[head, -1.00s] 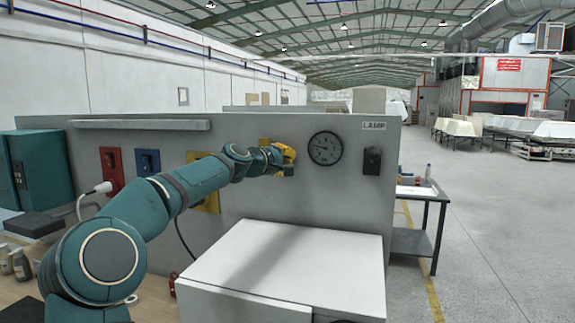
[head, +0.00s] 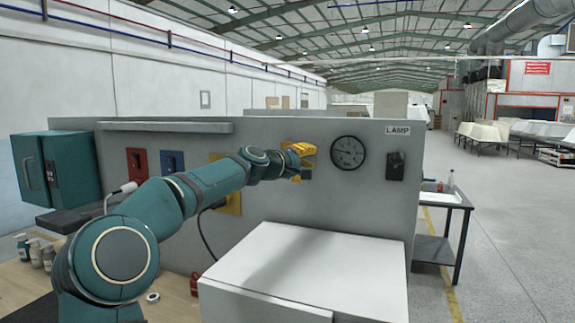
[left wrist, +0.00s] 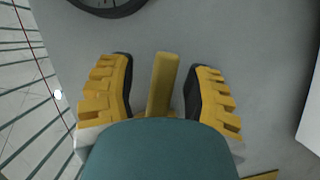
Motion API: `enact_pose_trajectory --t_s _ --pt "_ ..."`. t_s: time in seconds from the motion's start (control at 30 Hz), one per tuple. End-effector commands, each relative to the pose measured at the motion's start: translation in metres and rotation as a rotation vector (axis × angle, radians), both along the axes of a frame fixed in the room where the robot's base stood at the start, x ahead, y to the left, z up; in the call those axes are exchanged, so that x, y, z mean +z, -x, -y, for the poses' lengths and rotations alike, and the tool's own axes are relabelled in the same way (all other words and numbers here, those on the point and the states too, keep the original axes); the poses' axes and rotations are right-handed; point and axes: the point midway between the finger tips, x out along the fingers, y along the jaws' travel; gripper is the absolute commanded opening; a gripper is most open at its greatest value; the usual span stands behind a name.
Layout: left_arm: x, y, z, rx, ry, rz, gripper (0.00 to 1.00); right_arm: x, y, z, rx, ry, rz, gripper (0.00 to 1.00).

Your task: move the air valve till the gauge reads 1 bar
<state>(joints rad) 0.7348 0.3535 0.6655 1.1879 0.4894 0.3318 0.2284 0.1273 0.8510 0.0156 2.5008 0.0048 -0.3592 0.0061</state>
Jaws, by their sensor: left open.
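The air valve's yellow lever (left wrist: 163,85) stands between the two yellow-and-black fingers of my left gripper (left wrist: 161,68) in the left wrist view. The fingers are apart, with a gap visible on each side of the lever. In the head view my left gripper (head: 300,160) is at the grey panel, just left of the round dark gauge (head: 348,152), and largely hides the valve. The gauge's pale needle points roughly left; its figures are too small to read. Part of the gauge rim (left wrist: 108,8) shows at the top of the left wrist view. My right gripper is not seen.
The grey panel (head: 270,215) also carries a black switch (head: 395,166) under a LAMP label, and red, blue and yellow plates on the left. A white-topped box (head: 305,262) stands below the gripper. A teal cabinet (head: 58,168) is at far left.

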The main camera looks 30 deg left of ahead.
Motion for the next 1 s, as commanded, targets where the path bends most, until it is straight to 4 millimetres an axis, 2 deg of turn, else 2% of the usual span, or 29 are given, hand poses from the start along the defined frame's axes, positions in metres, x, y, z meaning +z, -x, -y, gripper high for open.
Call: enact_pose_trajectory --t_s 0.2,0.7,1.0 --pt "0.003 0.028 -0.006 0.005 -0.002 -0.002 0.5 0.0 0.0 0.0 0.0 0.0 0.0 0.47" --pt "0.009 0.083 -0.013 0.006 -0.006 -0.006 0.5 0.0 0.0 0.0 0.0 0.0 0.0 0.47" --pt "0.011 0.102 -0.014 0.002 -0.004 -0.003 0.5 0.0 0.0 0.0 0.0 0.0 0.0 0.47"
